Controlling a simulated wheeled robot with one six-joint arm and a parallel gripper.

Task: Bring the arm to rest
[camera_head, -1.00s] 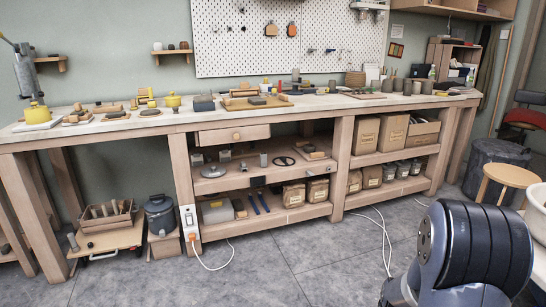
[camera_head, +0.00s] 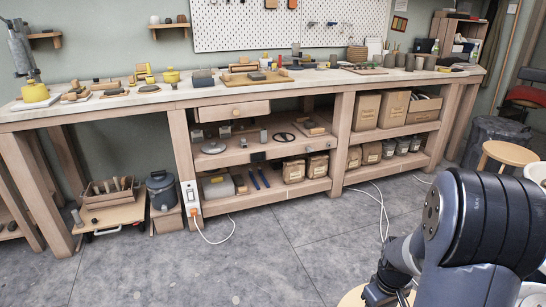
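My arm shows at the lower right as a dark, ribbed grey-blue link, with a smaller joint below it at the bottom edge. My gripper is not visible in this view, so its fingers and anything between them cannot be seen. The visible part of the arm is over the floor, in front of the workbench (camera_head: 140,101) and apart from it.
The long workbench carries yellow pots, wooden blocks and tools. Its shelves hold cardboard boxes (camera_head: 365,112) and tins. A drawer (camera_head: 233,110) sticks out. A white cable (camera_head: 215,240) lies on the grey floor (camera_head: 270,265). A round stool (camera_head: 510,153) stands right. The middle floor is clear.

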